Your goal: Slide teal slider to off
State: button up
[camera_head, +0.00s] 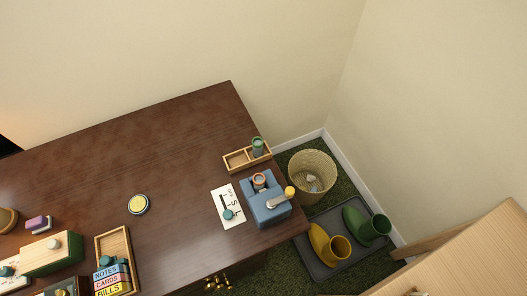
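A white plate (236,194) lies on the right part of the dark wooden desk. It has a dark slot with a round teal slider knob (228,214) at the slot's lower end, toward the desk's front edge. Dark markings run along the plate's right side, too small to read for certain, so I cannot tell which end is off. My gripper is not in view, and nothing covers the slider.
Right of the plate stands a blue device (266,211) with a yellow-tipped lever. A wooden tray (238,161) with a green item sits behind it. A yellow-topped round item (139,204) stands left. Boxes crowd the lower left. The desk (150,150) is otherwise clear.

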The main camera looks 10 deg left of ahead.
aim_at(228, 215)
jog(key=k+j+u, duration=0.1)
jog(key=u, duration=0.25)
jog(key=k+j+u, duration=0.1)
jog(key=u, duration=0.3)
jog(key=j, duration=0.1)
